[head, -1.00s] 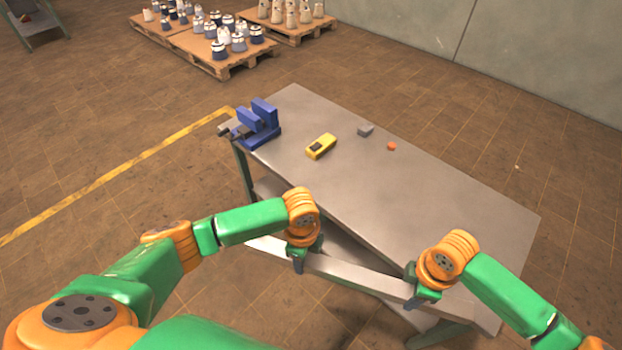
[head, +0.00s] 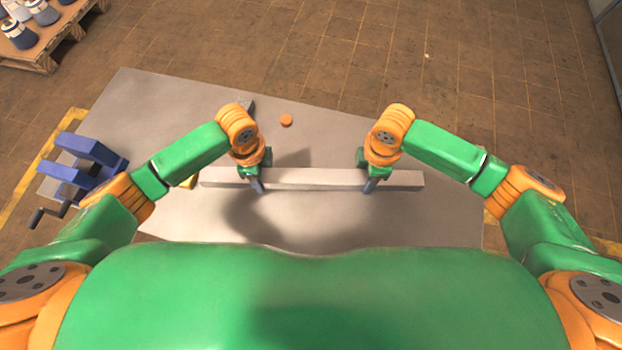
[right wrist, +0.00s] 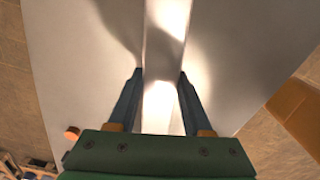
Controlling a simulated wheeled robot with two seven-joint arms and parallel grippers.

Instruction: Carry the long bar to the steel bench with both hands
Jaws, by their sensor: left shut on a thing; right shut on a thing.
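The long bar (head: 312,179) is a pale grey metal beam, held level across the steel bench (head: 330,225) in the head view. My left gripper (head: 257,185) is shut on the bar left of its middle. My right gripper (head: 369,185) is shut on it nearer its right end. In the right wrist view the bar (right wrist: 163,95) runs between the two fingers of my right gripper (right wrist: 160,88). The bar is over the bench top and its shadow falls on the bench. I cannot tell whether it touches the top.
A blue vise (head: 82,168) stands at the bench's left end. An orange disc-like piece (head: 286,120) lies behind the bar. A yellow object (head: 189,182) is mostly hidden by my left arm. A pallet with containers (head: 35,50) stands on the floor at upper left.

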